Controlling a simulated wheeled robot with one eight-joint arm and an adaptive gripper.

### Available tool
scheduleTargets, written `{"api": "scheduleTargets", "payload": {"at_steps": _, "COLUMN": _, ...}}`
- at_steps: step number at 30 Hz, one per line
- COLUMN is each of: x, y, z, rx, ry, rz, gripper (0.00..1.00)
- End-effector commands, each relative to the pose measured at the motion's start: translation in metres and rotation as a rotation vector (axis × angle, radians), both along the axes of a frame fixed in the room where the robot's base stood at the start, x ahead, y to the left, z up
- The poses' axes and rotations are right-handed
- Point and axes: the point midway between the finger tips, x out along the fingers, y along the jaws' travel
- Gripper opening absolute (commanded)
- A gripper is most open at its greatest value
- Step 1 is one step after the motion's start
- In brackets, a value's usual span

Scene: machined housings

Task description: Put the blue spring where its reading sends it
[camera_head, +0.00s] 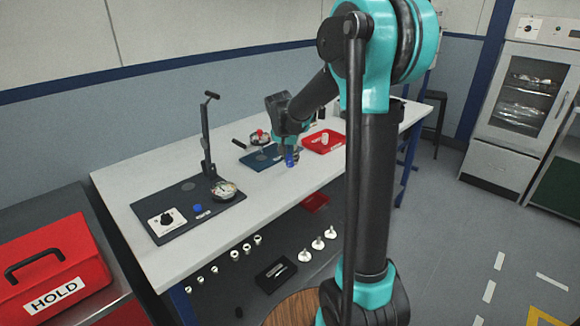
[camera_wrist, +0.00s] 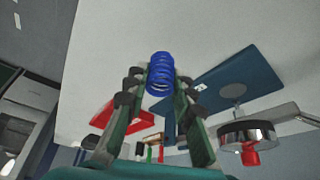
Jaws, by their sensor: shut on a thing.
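My gripper (camera_head: 289,148) is shut on the blue spring (camera_wrist: 160,73), a coiled cylinder between the fingertips in the wrist view. In the head view the spring (camera_head: 290,160) hangs below my gripper by the right edge of a blue plate (camera_head: 254,161); its clearance from the table is unclear. The plate, also in the wrist view (camera_wrist: 262,75), carries a round gauge with a red knob (camera_head: 260,134). A dark fixture (camera_head: 180,229) at the left of the table has a tall lever (camera_head: 207,140), a dial gauge (camera_head: 223,189) and a black-knobbed block (camera_head: 167,219). The dial's reading is too small to tell.
A red tray (camera_head: 316,149) with pale parts stands right of the spring. A red box marked HOLD (camera_head: 50,270) is at left. A lower shelf holds white parts, a black tray (camera_head: 275,275) and a red bin (camera_head: 315,202). The white tabletop (camera_head: 150,180) has clear room between fixtures.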

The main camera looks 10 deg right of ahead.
Motion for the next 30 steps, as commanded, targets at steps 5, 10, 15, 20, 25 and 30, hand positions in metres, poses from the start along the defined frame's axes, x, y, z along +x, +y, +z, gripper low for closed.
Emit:
{"api": "scheduleTargets", "payload": {"at_steps": 5, "x": 0.000, "y": 0.000, "z": -0.024, "rx": 0.000, "ry": 0.000, "rz": 0.000, "gripper": 0.00}}
{"api": "scheduleTargets", "payload": {"at_steps": 10, "x": 0.000, "y": 0.000, "z": -0.036, "rx": 0.000, "ry": 0.000, "rz": 0.000, "gripper": 0.00}}
{"api": "scheduleTargets", "payload": {"at_steps": 15, "x": 0.000, "y": 0.000, "z": -0.036, "rx": 0.000, "ry": 0.000, "rz": 0.000, "gripper": 0.00}}
{"api": "scheduleTargets", "payload": {"at_steps": 20, "x": 0.000, "y": 0.000, "z": -0.038, "rx": 0.000, "ry": 0.000, "rz": 0.000, "gripper": 0.00}}
{"api": "scheduleTargets", "payload": {"at_steps": 25, "x": 0.000, "y": 0.000, "z": -0.038, "rx": 0.000, "ry": 0.000, "rz": 0.000, "gripper": 0.44}}
{"api": "scheduleTargets", "payload": {"at_steps": 30, "x": 0.000, "y": 0.000, "z": -0.038, "rx": 0.000, "ry": 0.000, "rz": 0.000, "gripper": 0.45}}
